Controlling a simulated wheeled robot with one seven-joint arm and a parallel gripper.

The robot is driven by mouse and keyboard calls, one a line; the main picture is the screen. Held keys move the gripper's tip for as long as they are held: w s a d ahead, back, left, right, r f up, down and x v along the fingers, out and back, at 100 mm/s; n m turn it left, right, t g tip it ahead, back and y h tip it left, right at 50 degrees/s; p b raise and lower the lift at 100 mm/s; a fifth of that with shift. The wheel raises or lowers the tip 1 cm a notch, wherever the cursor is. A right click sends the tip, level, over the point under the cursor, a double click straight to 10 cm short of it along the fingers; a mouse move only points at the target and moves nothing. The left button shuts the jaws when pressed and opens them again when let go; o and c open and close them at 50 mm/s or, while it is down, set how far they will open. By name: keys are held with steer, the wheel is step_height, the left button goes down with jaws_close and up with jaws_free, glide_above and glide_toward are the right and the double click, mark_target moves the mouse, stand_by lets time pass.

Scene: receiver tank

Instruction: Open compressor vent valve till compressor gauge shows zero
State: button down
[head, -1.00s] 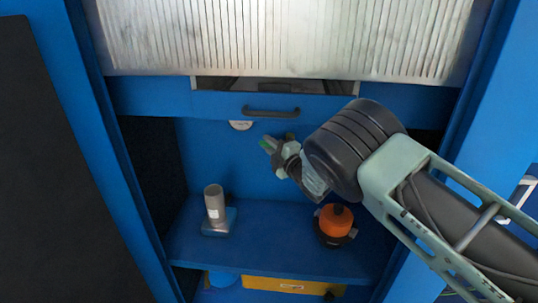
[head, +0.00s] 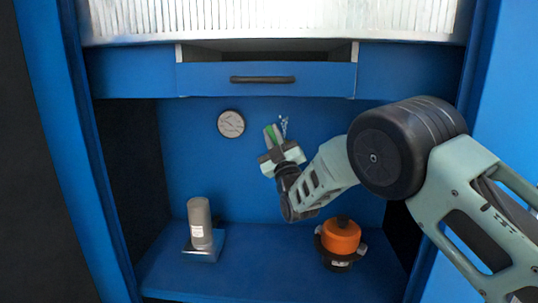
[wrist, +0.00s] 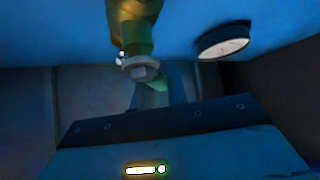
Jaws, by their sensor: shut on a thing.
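The compressor gauge (head: 231,123) is a round pale dial on the blue back wall, below the drawer front. It also shows in the wrist view (wrist: 223,45), too tilted and small to read. The vent valve (wrist: 132,30) is a brass-coloured body with a hex nut, coming from above in the wrist view. In the head view only a small bright bit of the valve (head: 284,124) shows, right of the gauge. My gripper (head: 274,134) points up at the wall there, shut on the valve. The exact contact is hidden and dim.
A blue drawer front with a black handle (head: 262,79) is just above my gripper. On the shelf (head: 270,262) below stand a grey cylinder on a base (head: 200,222) at left and an orange-topped canister (head: 340,236) at right. The shelf's middle is clear.

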steer(key=shift+d+m+t+h+b, duration=0.2)
steer(key=shift+m+t+h+b, duration=0.2)
steer(key=shift+m, duration=0.3)
steer(key=shift+d+m+t+h+b, duration=0.2)
steer(key=shift+m+t+h+b, duration=0.1)
steer(key=shift+m+h+b, duration=0.3)
steer(key=shift+r, duration=0.1)
steer(key=c, duration=1.4)
jaws_free()
steer(key=shift+s, duration=0.1)
steer(key=v, duration=1.7)
steer(key=shift+s+d, duration=0.1)
